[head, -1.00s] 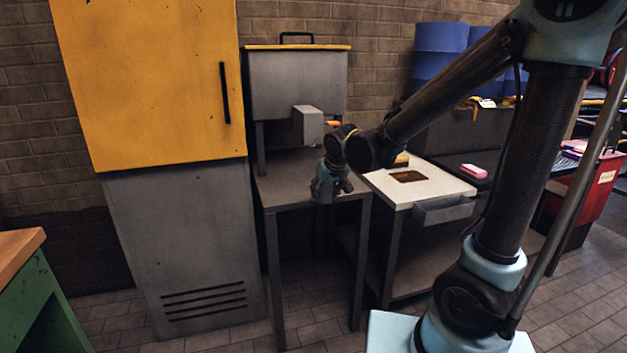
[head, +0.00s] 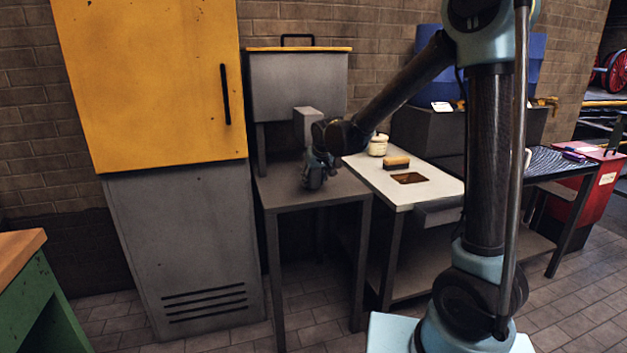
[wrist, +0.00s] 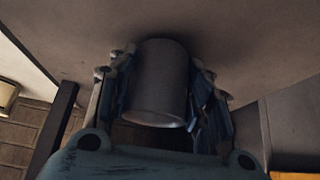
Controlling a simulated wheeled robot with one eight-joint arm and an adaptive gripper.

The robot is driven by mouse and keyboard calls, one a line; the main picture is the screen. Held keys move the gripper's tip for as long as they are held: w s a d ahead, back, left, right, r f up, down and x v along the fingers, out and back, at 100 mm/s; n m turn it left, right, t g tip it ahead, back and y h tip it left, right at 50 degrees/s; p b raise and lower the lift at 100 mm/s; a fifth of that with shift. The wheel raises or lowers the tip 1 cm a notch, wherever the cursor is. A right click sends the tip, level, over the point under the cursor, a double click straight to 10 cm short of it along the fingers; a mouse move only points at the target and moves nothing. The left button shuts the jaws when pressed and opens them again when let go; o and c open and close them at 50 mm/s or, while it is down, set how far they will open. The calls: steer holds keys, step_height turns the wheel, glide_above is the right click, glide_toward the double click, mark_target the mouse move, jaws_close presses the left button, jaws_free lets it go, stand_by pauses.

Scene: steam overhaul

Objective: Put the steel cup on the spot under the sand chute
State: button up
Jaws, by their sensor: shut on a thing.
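The steel cup (wrist: 160,85) is a plain grey cylinder, seen close up between the fingers of my gripper in the wrist view. My gripper (head: 314,180) is shut on it. In the head view, the gripper is low over the grey stand (head: 335,190), below the small grey chute box (head: 303,122) on the front of the hopper. The cup cannot be made out there, hidden by my gripper. The spot under the chute is also hidden. I cannot tell whether the cup touches the stand.
The grey hopper (head: 300,85) with a yellow lid rises behind the stand. A tall yellow-and-grey cabinet (head: 150,85) stands close on the left. On the right, a white-topped table (head: 430,186) holds a jar (head: 378,145) and a brush-like block (head: 396,162).

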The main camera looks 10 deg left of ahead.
steer(key=shift+w+a, duration=0.35)
steer(key=shift+w, duration=0.25)
steer(key=shift+s+d+f, duration=0.1)
steer(key=shift+s+f, duration=0.05)
steer(key=shift+f, duration=0.15)
steer(key=o, duration=1.1)
steer(key=shift+f, duration=0.1)
steer(key=shift+v, duration=6.1)
